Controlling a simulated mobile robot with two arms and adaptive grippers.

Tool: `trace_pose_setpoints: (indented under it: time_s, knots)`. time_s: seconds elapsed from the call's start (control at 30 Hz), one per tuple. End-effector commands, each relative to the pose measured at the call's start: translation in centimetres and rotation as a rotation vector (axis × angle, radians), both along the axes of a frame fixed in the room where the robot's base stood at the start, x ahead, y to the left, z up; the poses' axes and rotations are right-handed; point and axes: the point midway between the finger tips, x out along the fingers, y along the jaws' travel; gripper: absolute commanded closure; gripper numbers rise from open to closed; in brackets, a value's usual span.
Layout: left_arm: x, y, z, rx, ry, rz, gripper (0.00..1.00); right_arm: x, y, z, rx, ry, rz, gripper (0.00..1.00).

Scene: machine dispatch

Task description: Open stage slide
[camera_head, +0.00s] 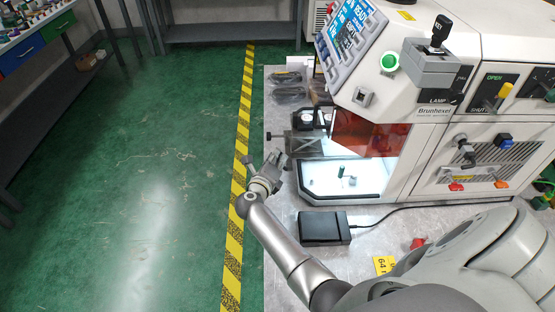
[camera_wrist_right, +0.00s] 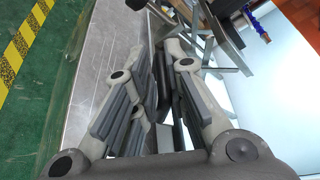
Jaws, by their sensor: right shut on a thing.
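The stage slide (camera_head: 312,145) is a dark grey plate with bars at the left side of the machine (camera_head: 420,130), just outside the lit chamber (camera_head: 345,178) and its orange window (camera_head: 370,135). My right gripper (camera_head: 274,162) is beside the slide's left end. In the right wrist view its padded fingers (camera_wrist_right: 160,95) are close together, shut on the slide's handle, which they mostly hide. Metal bars of the slide (camera_wrist_right: 225,40) show beyond the fingertips. My left gripper is not in view.
A black box (camera_head: 325,228) with a cable lies on the metal table in front of the chamber. A small green piece (camera_head: 341,171) stands inside the chamber. Dark parts (camera_head: 288,85) lie behind the slide. The floor left of the yellow-black stripe (camera_head: 240,130) is clear.

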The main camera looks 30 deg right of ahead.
Motion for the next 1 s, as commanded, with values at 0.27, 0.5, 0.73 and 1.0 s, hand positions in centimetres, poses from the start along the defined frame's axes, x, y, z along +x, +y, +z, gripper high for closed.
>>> trace_pose_setpoints:
  time_s: [0.27, 0.5, 0.73, 1.0]
  knots:
    - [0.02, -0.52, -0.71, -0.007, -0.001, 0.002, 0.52, 1.01, 1.4, 0.3, -0.006, -0.001, 0.011, 1.0]
    - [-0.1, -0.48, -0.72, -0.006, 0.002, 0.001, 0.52, 1.0, 1.39, 0.3, -0.005, -0.002, 0.01, 0.72]
    - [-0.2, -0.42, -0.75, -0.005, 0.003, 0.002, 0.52, 0.91, 1.36, 0.17, -0.003, 0.0, 0.007, 0.68]
    - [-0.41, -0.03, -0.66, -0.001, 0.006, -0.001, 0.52, 0.8, 1.21, 0.15, -0.002, -0.001, 0.006, 0.68]
